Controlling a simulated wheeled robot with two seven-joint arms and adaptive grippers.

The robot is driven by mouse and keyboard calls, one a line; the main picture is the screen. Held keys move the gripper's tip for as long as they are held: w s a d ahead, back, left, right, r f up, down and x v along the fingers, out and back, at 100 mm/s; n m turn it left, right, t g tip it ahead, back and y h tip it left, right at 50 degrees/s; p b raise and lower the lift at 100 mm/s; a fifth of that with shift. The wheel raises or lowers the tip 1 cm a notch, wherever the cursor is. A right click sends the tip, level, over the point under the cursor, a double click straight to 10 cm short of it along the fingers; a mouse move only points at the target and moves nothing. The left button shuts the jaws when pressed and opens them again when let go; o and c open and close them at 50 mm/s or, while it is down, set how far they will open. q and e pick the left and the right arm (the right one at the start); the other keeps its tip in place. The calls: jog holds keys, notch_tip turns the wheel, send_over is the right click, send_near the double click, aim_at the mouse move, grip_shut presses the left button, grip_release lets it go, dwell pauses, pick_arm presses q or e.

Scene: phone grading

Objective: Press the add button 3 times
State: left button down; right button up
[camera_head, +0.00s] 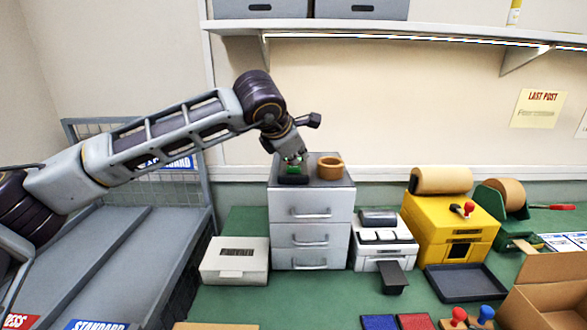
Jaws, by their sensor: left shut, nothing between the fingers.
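A green button on a small black base (293,179) sits on top of the grey drawer cabinet (312,233). It is most likely the add button, but no label on it is readable. My left arm reaches in from the left, and my left gripper (294,160) points down right over the green button. Its fingers are shut with nothing between them. The fingertips are at or just above the button; I cannot tell if they touch it. The gripper hides part of the button. My right gripper is out of view.
A brown round bowl (330,167) stands close to the right of the button. On the green table are a white box (235,262), a white device (383,244), a yellow machine (450,226), a dark tray (466,281) and an open carton (548,298). A shelf hangs above.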

aim_at(297, 168)
pick_arm(q)
jog(key=shift+f+b, duration=0.4)
jog(key=shift+b, duration=0.1)
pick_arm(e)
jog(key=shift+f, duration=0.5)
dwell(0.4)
pick_arm(q)
jog(key=shift+r, duration=0.9)
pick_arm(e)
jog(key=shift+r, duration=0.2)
pick_arm(q)
jog(key=shift+r+p, duration=1.25)
jog(key=shift+r, duration=1.25)
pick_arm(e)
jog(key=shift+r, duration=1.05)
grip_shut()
